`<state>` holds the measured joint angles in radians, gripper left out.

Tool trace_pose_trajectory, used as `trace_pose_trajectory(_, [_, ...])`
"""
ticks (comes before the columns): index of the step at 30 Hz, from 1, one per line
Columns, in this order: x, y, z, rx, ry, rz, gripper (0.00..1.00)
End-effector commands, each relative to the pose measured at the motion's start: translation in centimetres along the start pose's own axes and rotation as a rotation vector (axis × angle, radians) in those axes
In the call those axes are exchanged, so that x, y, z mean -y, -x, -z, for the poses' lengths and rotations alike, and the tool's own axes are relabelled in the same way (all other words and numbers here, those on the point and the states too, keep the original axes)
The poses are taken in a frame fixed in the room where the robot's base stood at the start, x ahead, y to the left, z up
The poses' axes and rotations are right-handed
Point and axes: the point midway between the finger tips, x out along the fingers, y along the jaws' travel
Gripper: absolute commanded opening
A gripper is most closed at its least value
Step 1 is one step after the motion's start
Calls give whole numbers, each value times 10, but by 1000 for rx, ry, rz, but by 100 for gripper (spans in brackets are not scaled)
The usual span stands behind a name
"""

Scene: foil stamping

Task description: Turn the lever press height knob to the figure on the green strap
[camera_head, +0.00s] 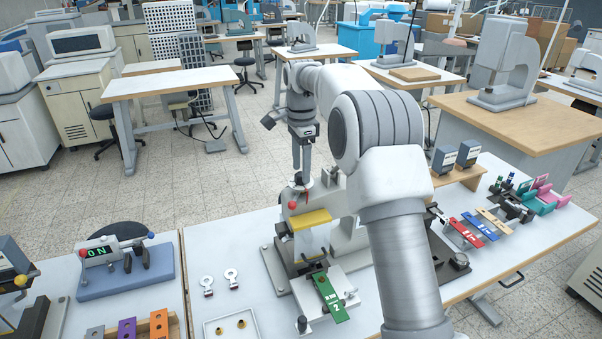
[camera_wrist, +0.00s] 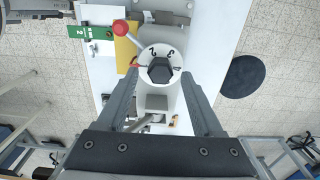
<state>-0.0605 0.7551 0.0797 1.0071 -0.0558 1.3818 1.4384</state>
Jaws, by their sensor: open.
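The lever press (camera_head: 345,235) stands on the near table, with a yellow part and a red-balled lever (camera_head: 292,205). On top is its height knob, a dark hexagonal grip (camera_wrist: 160,70) on a white dial (camera_wrist: 158,84). I read 2, 3 and probably 4 on the dial; a small red mark shows at its left edge. The green strap (camera_head: 329,298) lies at the press's front and bears a 2; it also shows in the wrist view (camera_wrist: 90,32). My gripper (camera_head: 302,172) points down over the knob. In the wrist view its open fingers (camera_wrist: 162,84) flank the dial, with nothing held.
Red (camera_head: 466,232), blue (camera_head: 480,225) and tan straps lie on the table at right, near two small display boxes (camera_head: 445,158). Two metal ring-ended pieces (camera_head: 207,285) and a small tray (camera_head: 232,326) lie left of the press. My arm covers part of the press.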

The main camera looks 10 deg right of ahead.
Motion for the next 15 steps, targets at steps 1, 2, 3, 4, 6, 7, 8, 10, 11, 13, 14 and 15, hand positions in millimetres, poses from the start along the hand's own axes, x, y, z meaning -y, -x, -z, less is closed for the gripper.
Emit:
trace_pose_trajectory(1, [0,-6,0,0,0,-1,68])
trace_pose_trajectory(2, [0,-8,0,0,0,-1,68])
trace_pose_trajectory(3, [0,-11,0,0,0,-1,68])
trace_pose_trajectory(4, [0,-12,0,0,0,0,68])
trace_pose_trajectory(6, [0,-14,0,0,0,1,68])
trace_pose_trajectory(7, [0,-15,0,0,0,1,68])
trace_pose_trajectory(8, [0,-15,0,0,0,1,68])
trace_pose_trajectory(10, [0,-16,0,0,0,1,68])
trace_pose_trajectory(11, [0,-15,0,0,0,1,68])
trace_pose_trajectory(13, [0,-15,0,0,0,1,68])
trace_pose_trajectory(14, [0,-15,0,0,0,1,68])
trace_pose_trajectory(15, [0,-15,0,0,0,1,63])
